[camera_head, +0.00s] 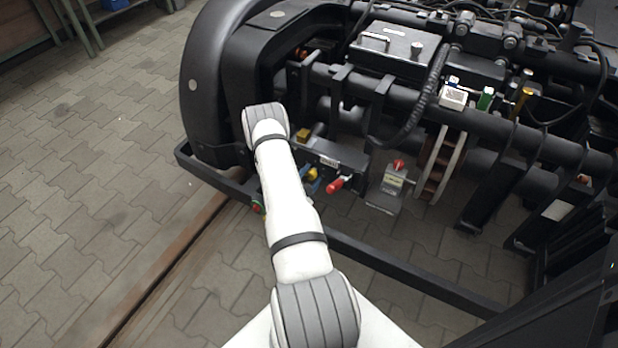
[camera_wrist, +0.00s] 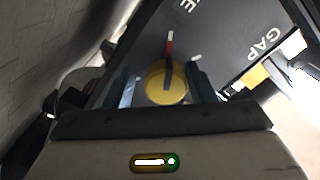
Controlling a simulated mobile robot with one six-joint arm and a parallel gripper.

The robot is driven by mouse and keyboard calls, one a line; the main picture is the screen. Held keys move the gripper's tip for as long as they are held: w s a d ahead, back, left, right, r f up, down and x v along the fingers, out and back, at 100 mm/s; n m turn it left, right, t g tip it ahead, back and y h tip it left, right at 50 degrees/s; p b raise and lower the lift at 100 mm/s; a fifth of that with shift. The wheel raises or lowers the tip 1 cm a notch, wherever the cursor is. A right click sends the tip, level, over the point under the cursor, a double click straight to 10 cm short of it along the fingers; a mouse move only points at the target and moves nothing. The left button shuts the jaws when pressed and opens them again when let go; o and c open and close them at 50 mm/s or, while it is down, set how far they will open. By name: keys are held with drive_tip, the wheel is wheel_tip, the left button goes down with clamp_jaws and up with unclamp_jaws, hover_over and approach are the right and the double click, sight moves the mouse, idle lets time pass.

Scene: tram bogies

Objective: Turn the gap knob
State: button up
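A round yellow knob (camera_wrist: 166,88) with a dark pointer bar sits on a dark panel (camera_wrist: 222,45) in the wrist view. A red mark and white ticks surround it; the bar points roughly at the red mark. The panel carries the word GAP to the right and a cut-off word ending in E at the top. My gripper (camera_wrist: 163,76) is open, with one blue finger on either side of the knob. I see no clear contact. In the head view the yellow knob (camera_head: 312,174) shows just right of my white arm, which partly hides the panel.
A red handle (camera_head: 335,185) sticks out just right of the knob. A grey box with a red knob (camera_head: 394,180) stands further right. A yellow block (camera_head: 303,135) is above the panel. The black bogie frame bar (camera_head: 405,270) runs below.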

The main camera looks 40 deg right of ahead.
drive_tip(key=shift+o, duration=0.8)
drive_tip(key=shift+w+r, duration=0.1)
drive_tip(key=shift+a, duration=0.3)
drive_tip(key=p+v, duration=0.2)
drive_tip(key=v, duration=0.5)
drive_tip(key=shift+a, duration=0.15)
